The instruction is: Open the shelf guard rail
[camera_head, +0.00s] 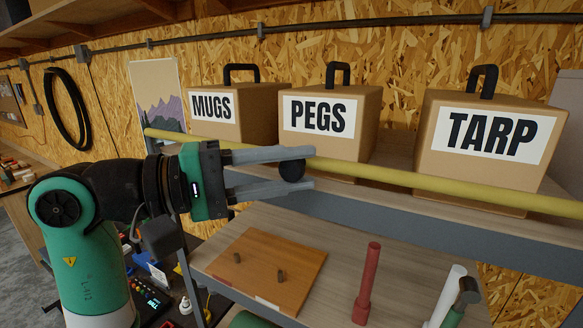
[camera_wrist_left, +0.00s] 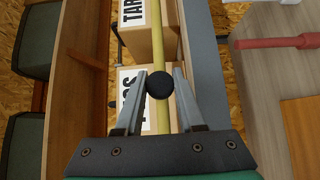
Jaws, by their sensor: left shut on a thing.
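The yellow guard rail (camera_head: 420,181) runs along the front of the shelf (camera_head: 383,212), in front of the boxes. It also shows in the left wrist view (camera_wrist_left: 184,60). A round black knob (camera_head: 292,170) sits at the rail, and it is between the fingertips in the left wrist view (camera_wrist_left: 160,85). My left gripper (camera_head: 300,169) comes from the left and is shut on the knob, its fingers on either side of it. The part of the rail behind the fingers is hidden. My right gripper is not in view.
Boxes labelled MUGS (camera_head: 250,128), PEGS (camera_head: 352,145) and TARP (camera_head: 470,180) stand behind the rail. A dark pipe (camera_head: 400,21) crosses the wall.

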